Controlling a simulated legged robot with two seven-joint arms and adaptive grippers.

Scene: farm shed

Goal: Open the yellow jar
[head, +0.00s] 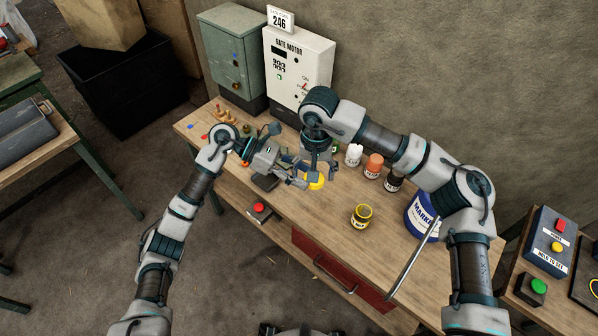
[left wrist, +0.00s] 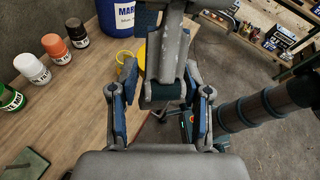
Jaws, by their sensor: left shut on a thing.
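The yellow jar (head: 361,215) stands upright on the bench, with a yellow rim around a darker top that looks open. Its ring shows in the left wrist view (left wrist: 124,58). A round yellow lid (head: 315,182) is left of the jar, at the grippers, and is partly hidden; a piece shows in the left wrist view (left wrist: 140,55). My left gripper (head: 302,178) is shut at the lid's edge, its contact partly hidden. My right gripper (head: 319,168) points down over the lid, between my left fingers in the wrist view. Its fingertips are hidden.
White (head: 354,154), orange (head: 374,166) and black-lidded (head: 394,181) jars stand behind. A large blue-and-white can (head: 420,213) is at the right. The bench front (head: 325,222) is clear.

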